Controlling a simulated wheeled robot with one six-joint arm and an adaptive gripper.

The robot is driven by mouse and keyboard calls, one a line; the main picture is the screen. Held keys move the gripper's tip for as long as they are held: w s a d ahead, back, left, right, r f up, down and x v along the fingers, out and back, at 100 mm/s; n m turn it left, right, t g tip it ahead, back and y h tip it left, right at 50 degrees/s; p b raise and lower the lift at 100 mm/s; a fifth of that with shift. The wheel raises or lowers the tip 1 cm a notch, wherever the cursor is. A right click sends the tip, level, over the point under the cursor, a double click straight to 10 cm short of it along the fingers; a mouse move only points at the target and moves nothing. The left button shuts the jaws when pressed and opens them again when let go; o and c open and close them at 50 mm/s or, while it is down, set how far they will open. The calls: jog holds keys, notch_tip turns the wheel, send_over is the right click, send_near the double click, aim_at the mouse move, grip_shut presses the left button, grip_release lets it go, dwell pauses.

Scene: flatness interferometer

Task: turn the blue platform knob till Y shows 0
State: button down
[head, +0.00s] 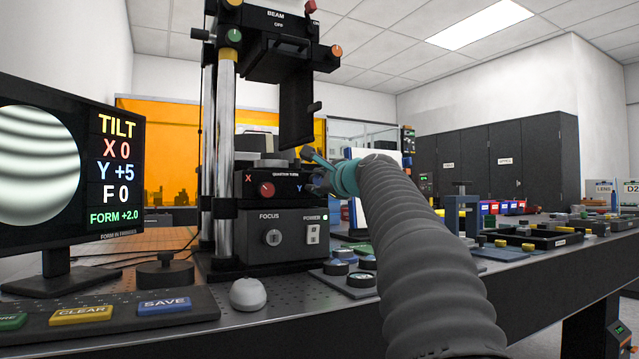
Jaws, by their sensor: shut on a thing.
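The interferometer (282,232) stands at centre with a dark platform carrying a red knob (266,190) marked X and a blue letter Y to its right. My gripper (316,178) reaches in from the right at the platform's Y side and is shut on the blue platform knob. The knob is mostly hidden by the gripper's dark fingers. The monitor (120,170) at left reads TILT X 0, Y +5, F 0 and FORM +2.0. Its round picture shows several curved, mostly horizontal fringes.
The instrument's base has a FOCUS knob (273,237) and a POWER switch (312,234). A button panel (110,318), a mouse (249,294) and a black round knob (165,272) are in front. Small round pieces (361,280) lie below my arm. Trays and blocks fill the right bench.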

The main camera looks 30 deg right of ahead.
jog(key=n+b, duration=0.2)
jog(key=n, duration=0.5)
jog(key=shift+f, duration=0.1)
jog(key=n+b, duration=0.1)
jog(key=n, duration=0.4)
jog(key=shift+n+b, duration=0.3)
jog(key=shift+b, duration=0.1)
dwell(0.3)
jog(key=c, duration=0.8)
grip_release()
jog(key=s, duration=1.2)
jog(key=shift+d, duration=0.2)
dwell(0.6)
